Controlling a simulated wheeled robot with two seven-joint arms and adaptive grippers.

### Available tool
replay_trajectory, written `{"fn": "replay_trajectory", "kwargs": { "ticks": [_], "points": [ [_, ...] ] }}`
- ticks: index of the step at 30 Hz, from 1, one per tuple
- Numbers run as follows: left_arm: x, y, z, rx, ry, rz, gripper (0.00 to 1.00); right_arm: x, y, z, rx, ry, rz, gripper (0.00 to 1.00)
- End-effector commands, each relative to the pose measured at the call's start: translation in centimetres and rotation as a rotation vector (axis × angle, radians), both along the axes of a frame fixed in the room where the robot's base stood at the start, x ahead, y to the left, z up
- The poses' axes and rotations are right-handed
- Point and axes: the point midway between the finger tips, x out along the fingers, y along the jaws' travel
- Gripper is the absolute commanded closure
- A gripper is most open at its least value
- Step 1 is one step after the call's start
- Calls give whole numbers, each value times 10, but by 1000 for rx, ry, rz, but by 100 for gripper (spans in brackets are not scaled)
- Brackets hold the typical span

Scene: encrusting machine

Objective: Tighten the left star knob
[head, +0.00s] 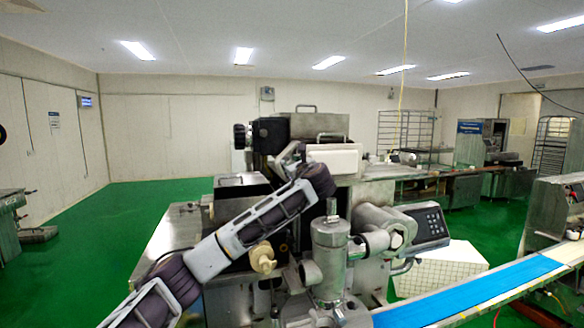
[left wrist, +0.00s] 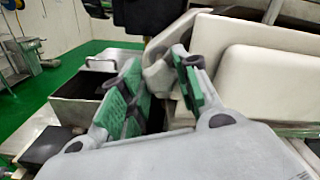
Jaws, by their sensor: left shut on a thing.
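My left arm crosses the front of the machine in the head view. Its gripper (head: 288,158) is up by the machine's top, beside a white box-like cover (head: 334,160). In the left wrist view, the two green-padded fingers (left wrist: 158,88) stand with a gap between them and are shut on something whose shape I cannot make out. A beige, lobed knob (head: 262,257) shows low on the machine's front, below my arm and apart from the gripper. I cannot tell whether it is the left star knob. My right gripper is not in view.
A steel hopper-like box (left wrist: 95,95) is left of the fingers. White covers (left wrist: 265,80) crowd their right. A steel cylinder (head: 330,255) and a keypad panel (head: 428,224) stand right of my arm. A blue conveyor belt (head: 480,290) runs at lower right. Green floor is free at left.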

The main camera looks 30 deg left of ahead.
Motion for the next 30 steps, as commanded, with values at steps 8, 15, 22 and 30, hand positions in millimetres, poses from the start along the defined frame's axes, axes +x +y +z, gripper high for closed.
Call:
{"fn": "replay_trajectory", "kwargs": {
  "ticks": [8,15,22,30],
  "points": [
    [0,0,-2,143,172,0,92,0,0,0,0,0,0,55],
    [1,-1,-2,270,321,0,92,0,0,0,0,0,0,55],
    [1,-1,-2,393,465,-1,92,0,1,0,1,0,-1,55],
    [1,-1,-2,521,615,-2,92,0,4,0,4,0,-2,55]
  ]
}}
